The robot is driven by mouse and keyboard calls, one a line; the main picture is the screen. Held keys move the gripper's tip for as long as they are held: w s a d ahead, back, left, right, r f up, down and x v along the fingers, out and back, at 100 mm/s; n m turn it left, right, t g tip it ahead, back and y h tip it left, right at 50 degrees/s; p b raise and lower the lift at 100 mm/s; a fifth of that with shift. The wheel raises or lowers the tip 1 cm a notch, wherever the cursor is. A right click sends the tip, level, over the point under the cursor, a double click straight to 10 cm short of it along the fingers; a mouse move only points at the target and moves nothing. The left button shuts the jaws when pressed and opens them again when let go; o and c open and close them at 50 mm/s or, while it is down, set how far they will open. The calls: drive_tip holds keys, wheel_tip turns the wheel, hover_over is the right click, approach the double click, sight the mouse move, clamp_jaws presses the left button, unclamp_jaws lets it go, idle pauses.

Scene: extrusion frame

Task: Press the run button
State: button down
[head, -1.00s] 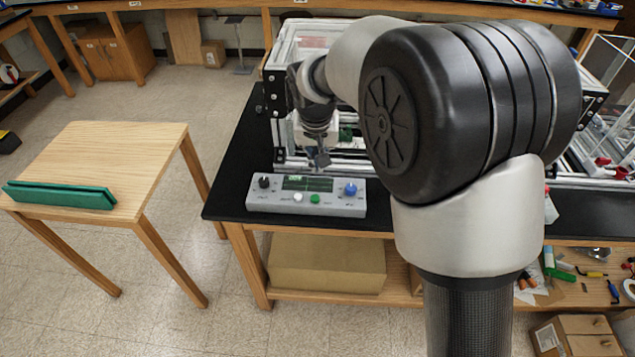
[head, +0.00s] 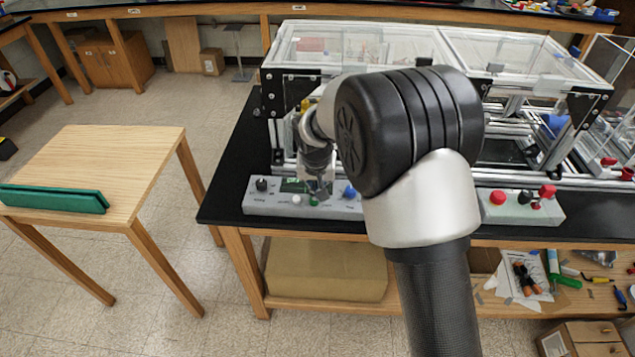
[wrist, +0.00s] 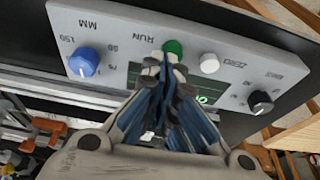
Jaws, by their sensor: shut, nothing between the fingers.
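The run button is the green button (wrist: 173,47) labelled RUN on a grey control box (wrist: 120,30), between a blue knob (wrist: 84,62) and a white button (wrist: 209,63). In the head view the green button (head: 314,201) sits on the box's front part. My gripper (wrist: 165,62) is shut and empty, its tips overlapping the near edge of the green button in the wrist view. In the head view my gripper (head: 322,190) is just above the button. I cannot tell whether the tips touch it.
The box stands on a black bench top (head: 228,185) before a clear-topped extrusion frame (head: 370,42). A second box with a red button (head: 498,197) is to the right. A black knob (wrist: 260,102) is also on the control box. A wooden table (head: 115,160) stands left.

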drive_tip(key=shift+f, duration=0.3)
drive_tip(key=shift+f+b, duration=0.55)
drive_tip(key=shift+f, duration=0.3)
drive_tip(key=shift+s+d, duration=0.1)
drive_tip(key=shift+s, duration=0.1)
wheel_tip(320, 180, up, 6)
drive_tip(key=p, duration=0.3)
drive_tip(key=shift+w+f+p, duration=0.1)
drive_tip(key=shift+w+p, duration=0.05)
drive_tip(key=shift+p, duration=0.25)
wheel_tip(320, 180, up, 8)
drive_tip(key=p, duration=0.2)
hover_over(317, 209)
drive_tip(key=shift+r, duration=0.3)
